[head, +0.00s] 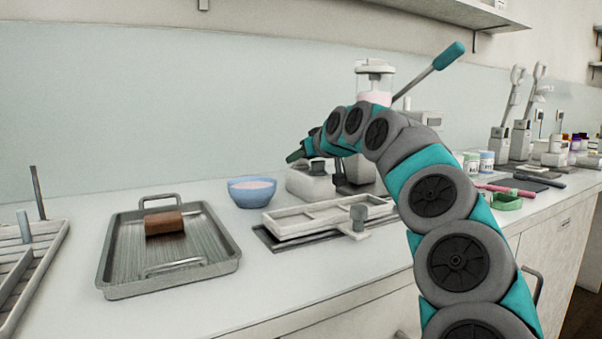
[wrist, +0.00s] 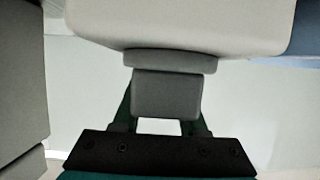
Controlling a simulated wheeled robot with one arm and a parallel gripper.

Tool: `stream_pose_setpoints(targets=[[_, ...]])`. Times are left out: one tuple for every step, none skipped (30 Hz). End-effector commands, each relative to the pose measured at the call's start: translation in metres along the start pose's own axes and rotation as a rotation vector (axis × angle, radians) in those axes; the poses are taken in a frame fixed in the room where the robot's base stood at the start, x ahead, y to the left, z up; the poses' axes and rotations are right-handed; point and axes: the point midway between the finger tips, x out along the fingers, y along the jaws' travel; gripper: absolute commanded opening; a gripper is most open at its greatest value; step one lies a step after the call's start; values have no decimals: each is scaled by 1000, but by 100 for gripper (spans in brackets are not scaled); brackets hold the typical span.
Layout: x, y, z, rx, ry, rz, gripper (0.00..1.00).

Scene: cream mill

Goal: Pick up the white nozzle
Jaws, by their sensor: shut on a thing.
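The collar meets the underside of a large whitish body (wrist: 180,24) with no visible gap. My gripper (wrist: 165,105) has a dark green finger on each side of the block and is shut on it. In the head view my gripper (head: 297,155) is at the end of the bent arm, above and beside a white box (head: 310,183) on the counter. The nozzle cannot be made out clearly there, as the arm covers much of that area.
A blue bowl (head: 251,193) stands left of the white box. In front are a white frame-like tray (head: 290,228) and a metal tray (head: 118,283) holding a brown block (head: 164,223). A dispenser with a teal-handled lever (head: 448,56) rises behind my arm. Bare counter (head: 285,290) lies in front.

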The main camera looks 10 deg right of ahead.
Motion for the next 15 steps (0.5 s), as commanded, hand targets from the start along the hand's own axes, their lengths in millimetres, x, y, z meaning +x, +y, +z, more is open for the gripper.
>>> stream_pose_setpoints(targets=[[0, 0, 0, 0, -1, 0, 3], [0, 0, 0, 0, -1, 0, 0], [0, 0, 0, 0, -1, 0, 0], [0, 0, 0, 0, -1, 0, 0], [0, 0, 0, 0, -1, 0, 0], [0, 0, 0, 0, -1, 0, 0], [0, 0, 0, 0, -1, 0, 0], [0, 0, 0, 0, -1, 0, 0], [0, 0, 0, 0, -1, 0, 0], [0, 0, 0, 0, -1, 0, 0], [0, 0, 0, 0, -1, 0, 0], [0, 0, 0, 0, -1, 0, 0], [0, 0, 0, 0, -1, 0, 0], [0, 0, 0, 0, -1, 0, 0], [0, 0, -1, 0, -1, 0, 0]])
